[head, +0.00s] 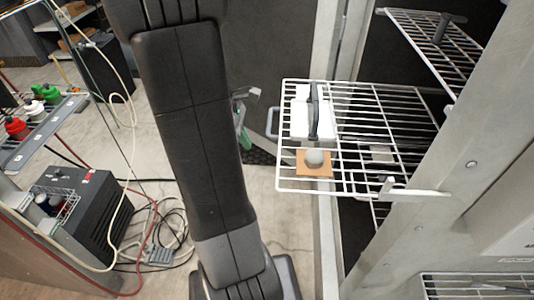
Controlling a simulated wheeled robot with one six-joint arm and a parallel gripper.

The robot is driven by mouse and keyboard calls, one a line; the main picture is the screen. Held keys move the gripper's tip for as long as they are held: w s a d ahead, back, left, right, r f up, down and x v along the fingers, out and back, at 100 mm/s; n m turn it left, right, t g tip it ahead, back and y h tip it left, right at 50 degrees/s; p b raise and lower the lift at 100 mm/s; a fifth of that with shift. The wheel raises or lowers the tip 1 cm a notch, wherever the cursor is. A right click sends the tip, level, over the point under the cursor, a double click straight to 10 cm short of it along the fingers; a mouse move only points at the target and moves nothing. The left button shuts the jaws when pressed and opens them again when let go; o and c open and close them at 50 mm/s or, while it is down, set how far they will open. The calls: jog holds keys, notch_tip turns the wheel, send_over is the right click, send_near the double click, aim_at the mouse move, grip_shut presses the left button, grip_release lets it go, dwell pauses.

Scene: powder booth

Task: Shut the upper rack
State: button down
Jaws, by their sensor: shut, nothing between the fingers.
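A white wire rack (350,192) sticks out to the left from the metal cabinet at the right of the head view. It carries a white block with a dark handle-like piece (313,112) and a grey rounded object (314,158) on an orange-brown square (301,168). Another white wire rack (410,18) shows at the top right. I cannot tell for certain which one is the upper rack. My dark arm spans the picture left of the extended rack, with a gap between them. My gripper is out of view.
The cabinet's metal post (450,190) stands at the right. More wire rack (480,280) shows at the bottom right. At left are a dark box unit (90,205), loose cables and hoses on the floor, and a shelf with coloured bottles (35,105). Some bare floor (285,215) lies below the extended rack.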

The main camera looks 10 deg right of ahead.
jog(key=s+d+f, duration=0.1)
jog(key=d+f, duration=0.5)
jog(key=shift+s+p, duration=0.35)
jog(key=shift+p, duration=0.05)
jog(key=shift+d+f, duration=0.1)
jog(key=shift+d, duration=0.05)
